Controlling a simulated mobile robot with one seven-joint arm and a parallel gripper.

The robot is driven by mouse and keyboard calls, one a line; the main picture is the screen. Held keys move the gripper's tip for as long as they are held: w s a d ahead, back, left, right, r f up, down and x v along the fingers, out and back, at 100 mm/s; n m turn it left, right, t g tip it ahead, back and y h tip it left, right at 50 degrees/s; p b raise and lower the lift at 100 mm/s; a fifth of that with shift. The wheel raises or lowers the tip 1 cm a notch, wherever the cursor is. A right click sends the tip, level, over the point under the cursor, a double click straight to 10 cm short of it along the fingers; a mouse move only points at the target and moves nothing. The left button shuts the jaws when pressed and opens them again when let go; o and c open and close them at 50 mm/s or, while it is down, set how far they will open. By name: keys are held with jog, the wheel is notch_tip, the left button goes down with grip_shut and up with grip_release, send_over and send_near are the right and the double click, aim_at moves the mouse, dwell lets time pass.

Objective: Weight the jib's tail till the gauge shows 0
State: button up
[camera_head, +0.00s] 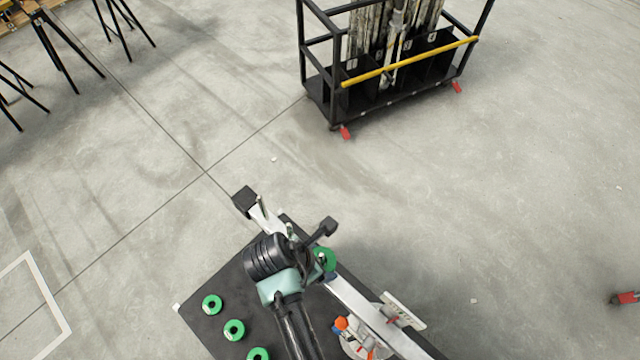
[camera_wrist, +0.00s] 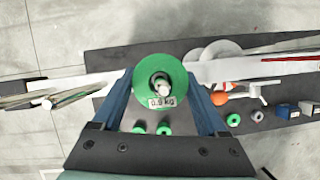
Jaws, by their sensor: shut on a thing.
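My gripper (camera_wrist: 160,78) is shut on a green ring weight (camera_wrist: 177,70), with one blue finger on each side of it. Its label seems to read 0.9 kg. In the head view this weight (camera_head: 326,260) shows beside my gripper (camera_head: 320,250), over the jib. The jib (camera_head: 352,300) is a pale beam running from upper left to lower right, partly hidden by my arm. Its upper-left end has a post (camera_head: 262,203) near a dark block (camera_head: 244,200). A white plate (camera_head: 403,310) with small marks, possibly the gauge, stands by the beam; its reading is too small to tell.
Loose green weights (camera_head: 212,305) (camera_head: 234,330) lie on the dark mat (camera_head: 200,279) at left. An orange-topped item (camera_head: 341,323) stands by the jib. A black cart (camera_head: 331,105) with a yellow bar stands at the back. Open concrete floor lies between.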

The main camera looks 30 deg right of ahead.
jog(key=shift+w+f+b, duration=0.1)
jog(key=shift+f+b, duration=0.35)
jog(key=shift+f, duration=0.4)
jog(key=shift+f, duration=0.1)
jog(key=o, duration=0.8)
jog(key=shift+o, duration=0.3)
jog(key=shift+f, duration=0.1)
jog(key=b+v, duration=0.2)
jog(key=v, duration=1.1)
